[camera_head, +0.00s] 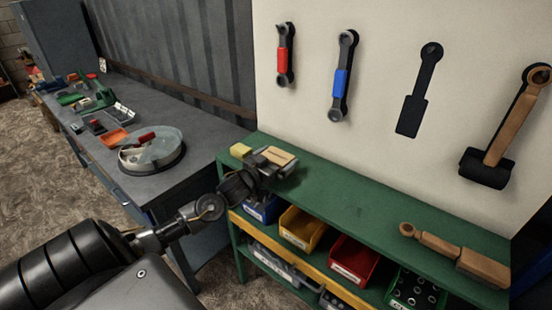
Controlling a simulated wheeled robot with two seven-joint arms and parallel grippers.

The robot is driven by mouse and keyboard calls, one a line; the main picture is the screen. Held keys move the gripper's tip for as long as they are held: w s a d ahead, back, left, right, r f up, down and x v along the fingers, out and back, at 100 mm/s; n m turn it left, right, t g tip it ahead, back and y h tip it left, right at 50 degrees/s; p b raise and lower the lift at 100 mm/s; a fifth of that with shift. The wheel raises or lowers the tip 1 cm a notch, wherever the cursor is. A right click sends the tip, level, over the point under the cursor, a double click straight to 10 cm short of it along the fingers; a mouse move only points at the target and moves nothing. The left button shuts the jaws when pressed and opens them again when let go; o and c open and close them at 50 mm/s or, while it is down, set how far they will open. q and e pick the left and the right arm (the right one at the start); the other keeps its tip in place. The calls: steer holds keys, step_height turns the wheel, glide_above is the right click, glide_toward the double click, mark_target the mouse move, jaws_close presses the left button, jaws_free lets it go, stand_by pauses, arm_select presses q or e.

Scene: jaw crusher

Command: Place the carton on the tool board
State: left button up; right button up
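The white tool board (385,50) stands upright behind the green bench. A cardboard-brown tool (440,245) with a ring end, a handle and a blocky end lies on the bench top at the right; no other carton is plain to see. A bare black tool outline (411,110) of similar shape is on the board above it. My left gripper (274,162) is over the left end of the bench, well left of the brown tool. A small tan piece (280,156) shows at its tip; whether it is held is unclear. My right gripper is out of view.
A red wrench (285,53), a blue wrench (341,82) and a brown hammer-like tool (515,115) hang on the board. A yellow block (240,150) sits at the green bench's (365,205) left end. Bins fill the shelf below. The middle bench top is clear.

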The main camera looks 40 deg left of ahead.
arm_select(q)
steer(key=shift+s, duration=0.1)
steer(key=shift+s+f, duration=0.1)
steer(key=shift+s, duration=0.25)
steer(key=s+b, duration=0.2)
steer(key=s, duration=0.9)
steer(key=shift+d, duration=0.1)
